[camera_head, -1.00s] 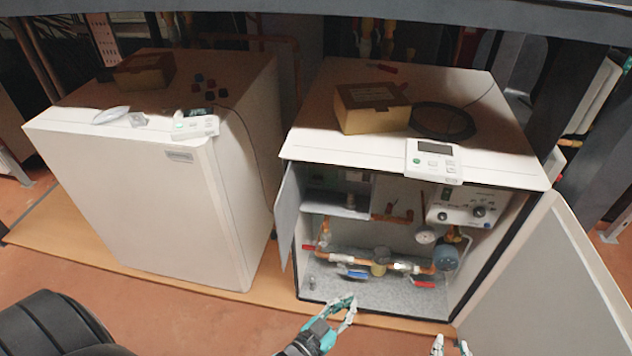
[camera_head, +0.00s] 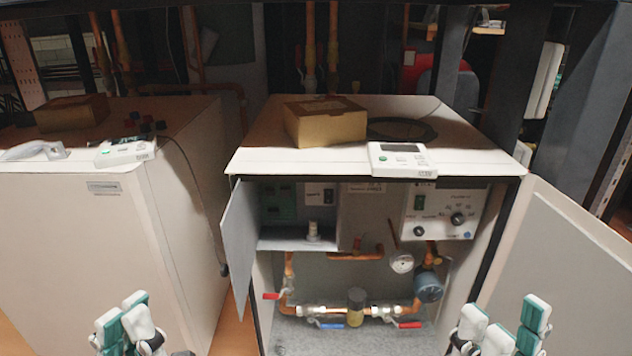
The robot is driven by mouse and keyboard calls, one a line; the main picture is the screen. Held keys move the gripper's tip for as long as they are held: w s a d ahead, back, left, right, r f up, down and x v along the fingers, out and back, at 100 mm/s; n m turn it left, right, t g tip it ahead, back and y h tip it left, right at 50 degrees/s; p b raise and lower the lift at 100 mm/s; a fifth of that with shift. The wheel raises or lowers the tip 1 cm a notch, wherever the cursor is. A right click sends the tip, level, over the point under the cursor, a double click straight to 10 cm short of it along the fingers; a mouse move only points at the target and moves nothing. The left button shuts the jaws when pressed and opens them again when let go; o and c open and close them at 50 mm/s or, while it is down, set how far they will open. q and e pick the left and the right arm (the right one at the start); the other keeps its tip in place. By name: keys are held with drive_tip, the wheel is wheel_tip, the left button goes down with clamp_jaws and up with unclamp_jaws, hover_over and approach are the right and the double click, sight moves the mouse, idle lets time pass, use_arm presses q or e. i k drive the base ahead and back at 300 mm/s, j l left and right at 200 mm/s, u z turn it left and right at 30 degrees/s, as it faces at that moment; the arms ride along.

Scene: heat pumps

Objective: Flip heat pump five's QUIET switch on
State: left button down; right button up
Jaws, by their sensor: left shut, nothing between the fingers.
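A heat pump cabinet (camera_head: 250,163) stands open at centre right; I cannot read its number. Inside at upper right is a white control panel (camera_head: 443,225) with a green-lit rocker (camera_head: 419,202), a large black knob (camera_head: 458,219) and a smaller knob (camera_head: 419,231). A dark switch (camera_head: 328,197) with a small label sits in the upper left compartment. The labels are too small to read, so I cannot tell which switch is QUIET. My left gripper (camera_head: 126,322) is shut and empty, low before the left cabinet. My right gripper (camera_head: 500,325) looks open and empty, low before the open door.
The open right door (camera_head: 560,265) and a small left flap (camera_head: 240,240) flank the opening. Pipes with red and blue valve handles (camera_head: 325,325) fill the lower inside. A box (camera_head: 325,122) and a controller (camera_head: 402,160) lie on top. A closed cabinet (camera_head: 70,240) stands left.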

sight(329, 194)
drive_tip(key=i+j, duration=0.7)
drive_tip(key=j+z, duration=0.05)
